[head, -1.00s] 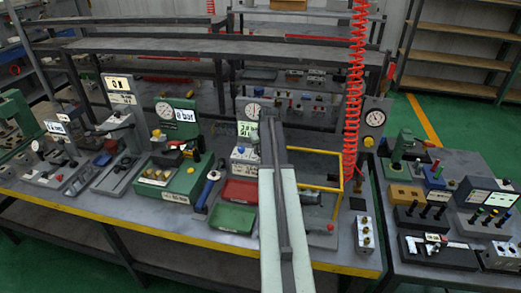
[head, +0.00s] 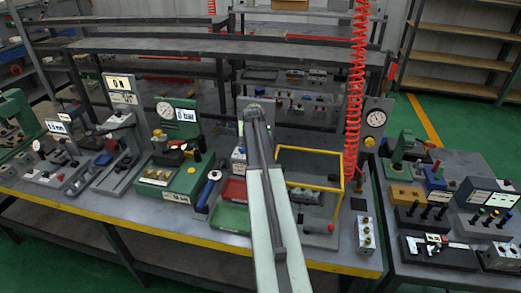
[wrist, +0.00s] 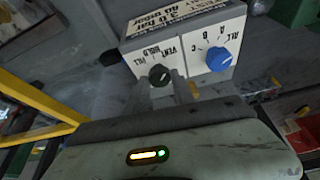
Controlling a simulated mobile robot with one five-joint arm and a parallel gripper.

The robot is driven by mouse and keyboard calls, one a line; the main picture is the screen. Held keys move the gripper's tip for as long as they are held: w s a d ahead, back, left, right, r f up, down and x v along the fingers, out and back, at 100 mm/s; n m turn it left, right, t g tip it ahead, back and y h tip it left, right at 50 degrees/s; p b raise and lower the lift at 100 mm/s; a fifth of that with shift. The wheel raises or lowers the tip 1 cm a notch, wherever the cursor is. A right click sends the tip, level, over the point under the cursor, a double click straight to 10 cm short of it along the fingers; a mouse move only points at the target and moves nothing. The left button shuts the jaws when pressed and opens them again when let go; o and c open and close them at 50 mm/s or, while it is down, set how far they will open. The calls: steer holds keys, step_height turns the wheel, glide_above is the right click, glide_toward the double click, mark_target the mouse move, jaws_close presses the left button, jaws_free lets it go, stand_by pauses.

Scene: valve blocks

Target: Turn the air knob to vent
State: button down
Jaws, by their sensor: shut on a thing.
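The air knob (wrist: 159,75) is small, round and dark in the wrist view. It sits on the white front of a grey valve box (wrist: 188,22), below the tilted words VENT, HOLD and FILL. My gripper (wrist: 161,84) is shut on it, one finger on each side. A small light mark shows on the knob, but I cannot tell exactly which word it points at. A label above reads 3.0 bar. In the head view my arm covers most of the box; a white part of it (head: 238,158) shows left of the arm.
A blue knob (wrist: 219,59) marked A, B, C and ALL sits just right of the air knob. A yellow frame (head: 310,150) stands right of my arm. Red (head: 235,190) and green (head: 230,218) trays lie to its left. A red coiled hose (head: 354,90) hangs at right.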

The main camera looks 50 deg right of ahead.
stand_by(0.4)
steer(key=c, duration=1.1)
jaws_free()
steer(key=shift+o, duration=0.2)
steer(key=p+v, duration=0.7)
steer(key=v, duration=0.1)
steer(key=shift+f, duration=0.1)
